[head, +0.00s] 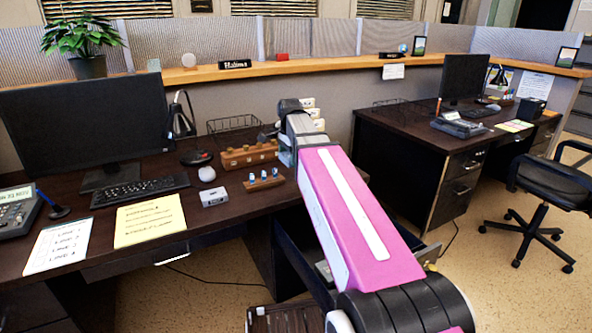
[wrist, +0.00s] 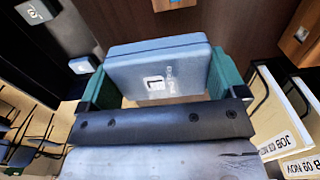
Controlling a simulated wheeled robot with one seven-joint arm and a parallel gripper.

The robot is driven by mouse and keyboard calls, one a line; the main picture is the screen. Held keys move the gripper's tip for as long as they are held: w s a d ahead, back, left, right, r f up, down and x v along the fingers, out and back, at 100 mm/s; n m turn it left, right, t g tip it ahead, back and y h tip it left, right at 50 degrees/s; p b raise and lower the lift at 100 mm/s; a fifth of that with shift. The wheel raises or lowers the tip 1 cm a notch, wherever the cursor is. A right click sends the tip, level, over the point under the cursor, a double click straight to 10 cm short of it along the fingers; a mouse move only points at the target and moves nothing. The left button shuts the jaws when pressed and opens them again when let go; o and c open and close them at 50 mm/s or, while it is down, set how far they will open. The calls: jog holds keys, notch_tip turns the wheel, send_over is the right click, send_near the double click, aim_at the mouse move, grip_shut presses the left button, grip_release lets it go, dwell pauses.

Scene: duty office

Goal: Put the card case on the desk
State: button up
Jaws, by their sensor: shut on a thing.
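The card case (wrist: 148,66) is a blue-grey flat box with a small white mark and lettering on its face. My gripper (wrist: 160,80) has its green-padded fingers closed on its two sides in the wrist view. In the head view my pink arm reaches out over the right end of the near desk (head: 130,262). The gripper and the held case cannot be made out clearly there, behind my wrist. The desk has a dark brown top.
Some bare top lies around the grey box. A chair (head: 550,180) stands right. Labelled folders (wrist: 285,115) show in the wrist view.

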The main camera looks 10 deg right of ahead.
jog(key=w+d+f, duration=0.2)
jog(key=d, duration=0.1)
jog(key=w+d+f, duration=0.2)
jog(key=shift+d+f, duration=0.1)
jog(key=shift+d, duration=0.05)
jog(key=shift+f, duration=1.95)
jog(key=shift+f, duration=0.1)
jog(key=o, duration=0.6)
jog(key=shift+o, duration=0.2)
notch_tip(320, 180, up, 12)
